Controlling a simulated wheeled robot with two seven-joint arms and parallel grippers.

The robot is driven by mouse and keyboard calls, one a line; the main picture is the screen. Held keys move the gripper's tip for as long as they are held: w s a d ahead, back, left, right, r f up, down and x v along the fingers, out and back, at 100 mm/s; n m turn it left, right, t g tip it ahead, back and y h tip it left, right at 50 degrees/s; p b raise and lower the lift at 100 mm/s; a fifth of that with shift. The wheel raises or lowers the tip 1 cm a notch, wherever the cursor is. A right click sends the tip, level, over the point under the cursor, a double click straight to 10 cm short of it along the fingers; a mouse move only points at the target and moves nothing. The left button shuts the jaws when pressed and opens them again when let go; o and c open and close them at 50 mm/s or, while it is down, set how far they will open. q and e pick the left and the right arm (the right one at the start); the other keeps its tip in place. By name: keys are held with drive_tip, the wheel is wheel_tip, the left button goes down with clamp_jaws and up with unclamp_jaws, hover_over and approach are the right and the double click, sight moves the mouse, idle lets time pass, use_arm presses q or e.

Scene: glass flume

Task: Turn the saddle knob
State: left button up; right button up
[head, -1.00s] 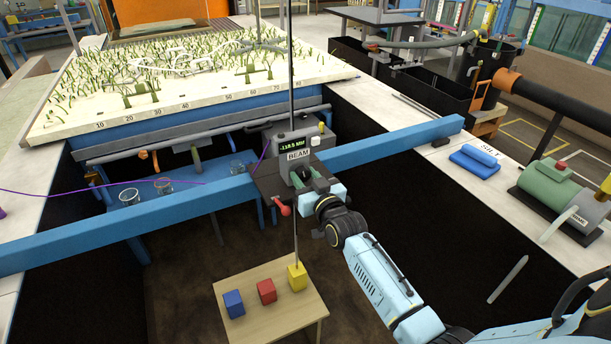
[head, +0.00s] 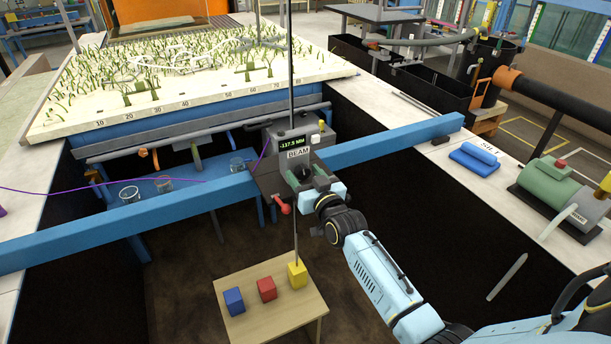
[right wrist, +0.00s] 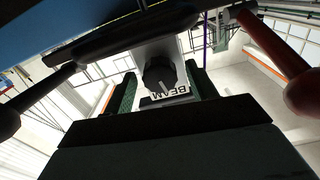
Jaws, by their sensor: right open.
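The grey saddle (head: 283,136) sits on the long blue beam (head: 390,142), with a lit readout and a BEAM label. The black saddle knob (head: 304,172) is on its near face, partly hidden by my right gripper (head: 307,180). In the right wrist view the knob (right wrist: 160,76) shows a white pointer line and lies between the two green-faced fingers of my right gripper (right wrist: 163,90). The gripper is open, with a visible gap at each side of the knob. My left gripper is not in view.
A red-tipped lever (head: 282,208) sticks out below the saddle, close to my right gripper. A thin rod (head: 296,240) reaches down toward the yellow block (head: 297,275) on a small wooden table (head: 270,323). Red (head: 267,289) and blue (head: 234,301) blocks stand beside it.

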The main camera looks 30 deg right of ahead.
drive_tip(key=s, duration=1.3)
drive_tip(key=shift+s+a, duration=0.2)
drive_tip(key=shift+a, duration=0.1)
idle(0.6)
